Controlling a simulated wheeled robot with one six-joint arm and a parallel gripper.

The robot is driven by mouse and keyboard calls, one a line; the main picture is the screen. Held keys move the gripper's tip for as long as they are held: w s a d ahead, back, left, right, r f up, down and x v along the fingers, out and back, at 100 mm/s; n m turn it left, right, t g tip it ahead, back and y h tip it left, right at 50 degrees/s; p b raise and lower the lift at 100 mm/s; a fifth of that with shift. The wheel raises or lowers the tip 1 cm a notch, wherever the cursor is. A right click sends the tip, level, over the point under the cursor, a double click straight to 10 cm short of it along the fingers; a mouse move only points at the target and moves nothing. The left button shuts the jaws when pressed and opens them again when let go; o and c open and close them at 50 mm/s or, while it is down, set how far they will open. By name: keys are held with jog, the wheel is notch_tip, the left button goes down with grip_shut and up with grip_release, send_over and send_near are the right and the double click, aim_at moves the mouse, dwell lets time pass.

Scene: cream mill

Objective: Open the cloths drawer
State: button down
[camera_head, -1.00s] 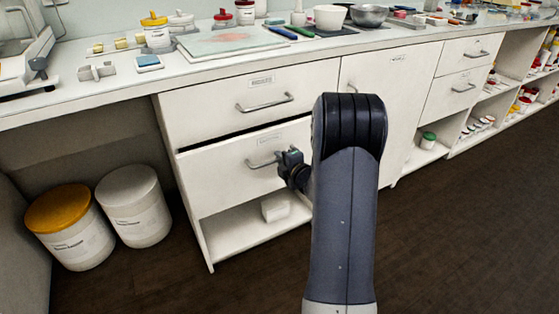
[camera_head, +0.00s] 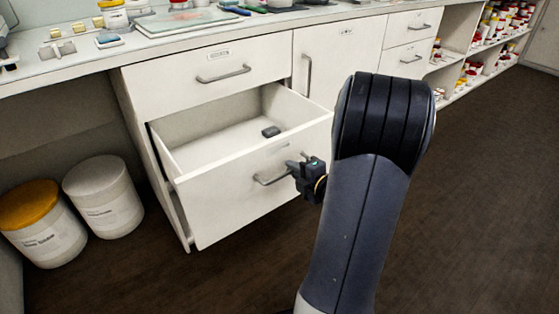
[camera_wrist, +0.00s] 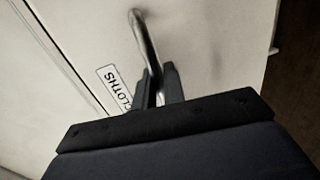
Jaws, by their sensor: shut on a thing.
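The cloths drawer (camera_head: 235,196) is the lower drawer of the left cabinet and stands well out of the cabinet in the head view. A small dark item (camera_head: 271,131) lies on its floor. Its front bears a bar handle (camera_head: 268,181). My gripper (camera_head: 296,170) is shut on the handle near its right end. In the wrist view the handle (camera_wrist: 143,38) runs down between the two fingers of my gripper (camera_wrist: 157,84), beside a label reading "CLOTHS" (camera_wrist: 114,87). My arm hides the right part of the drawer front in the head view.
The upper drawer (camera_head: 200,81) is shut, as is the cabinet door (camera_head: 335,60) to the right. Two tubs, one with a yellow lid (camera_head: 28,203) and one white (camera_head: 103,197), stand on the floor at left. Open dark floor (camera_head: 480,200) lies to the right.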

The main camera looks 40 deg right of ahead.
jog(key=shift+f+v, duration=0.2)
jog(key=shift+v, duration=0.8)
jog(key=shift+f+v, duration=0.2)
jog(key=shift+v, duration=0.8)
jog(key=shift+s, duration=0.1)
jog(key=c, duration=1.6)
grip_release()
jog(key=p+v, duration=0.2)
jog(key=v, duration=0.8)
jog(key=shift+s+p, duration=0.4)
jog(key=shift+w, duration=0.15)
